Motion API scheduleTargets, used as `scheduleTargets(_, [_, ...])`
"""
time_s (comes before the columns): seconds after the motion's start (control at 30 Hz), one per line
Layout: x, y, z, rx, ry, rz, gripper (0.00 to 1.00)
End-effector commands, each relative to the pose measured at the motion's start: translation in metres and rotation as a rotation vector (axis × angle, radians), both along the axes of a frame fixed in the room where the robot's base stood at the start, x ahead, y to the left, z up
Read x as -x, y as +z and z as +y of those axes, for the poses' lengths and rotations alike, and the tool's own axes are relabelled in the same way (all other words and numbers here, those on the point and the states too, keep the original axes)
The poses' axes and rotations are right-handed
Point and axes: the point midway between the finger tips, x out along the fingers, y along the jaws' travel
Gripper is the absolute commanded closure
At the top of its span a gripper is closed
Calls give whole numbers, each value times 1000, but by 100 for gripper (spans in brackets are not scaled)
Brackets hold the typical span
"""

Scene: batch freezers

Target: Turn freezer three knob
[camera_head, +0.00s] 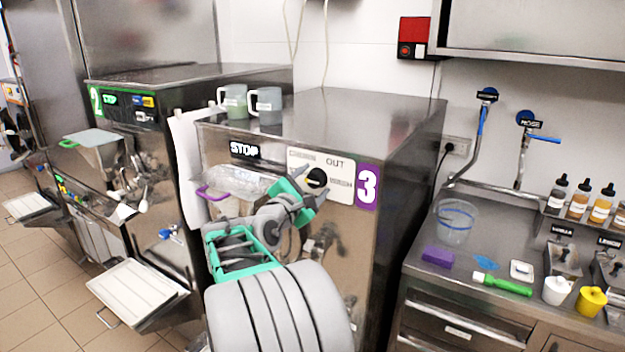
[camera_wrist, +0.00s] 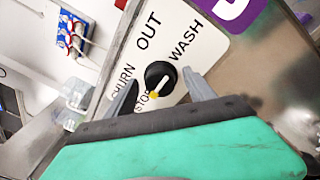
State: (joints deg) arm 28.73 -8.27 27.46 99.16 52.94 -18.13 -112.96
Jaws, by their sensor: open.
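The freezer three knob (camera_wrist: 161,74) is round and black with a yellow pointer mark. It sits on a white label plate (camera_head: 334,168) with words including OUT, WASH, CHURN and STOP. In the wrist view the yellow mark points down toward the partly hidden STOP. Freezer three (camera_head: 392,190) is a steel box with a purple "3" sign (camera_head: 367,187). My gripper (camera_head: 311,184) is in front of the plate, fingers open. In the wrist view its fingers lie left and right of the knob; I cannot tell whether they touch it. In the head view my gripper partly covers the knob.
A clear container (camera_head: 238,182) and a purple handle (camera_head: 214,193) are left of my gripper. Freezer two (camera_head: 170,90) stands to the left. A counter (camera_head: 450,262) with bottles and tools is at the right.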

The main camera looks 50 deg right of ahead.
Motion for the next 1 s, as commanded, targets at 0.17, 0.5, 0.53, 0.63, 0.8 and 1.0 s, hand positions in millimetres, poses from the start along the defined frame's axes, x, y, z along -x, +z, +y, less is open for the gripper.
scheduleTargets(0.17, [0,-1,0,-1,1,0,37])
scheduleTargets(0.5, [-1,-1,0,-1,1,0,63])
scheduleTargets(0.53, [-1,-1,1,-1,1,0,66])
scheduleTargets(0.63, [-1,-1,1,-2,1,-1,74])
scheduleTargets(0.8, [-1,0,1,-1,2,-1,88])
scheduleTargets(1.0, [-1,0,1,-1,2,-1,99])
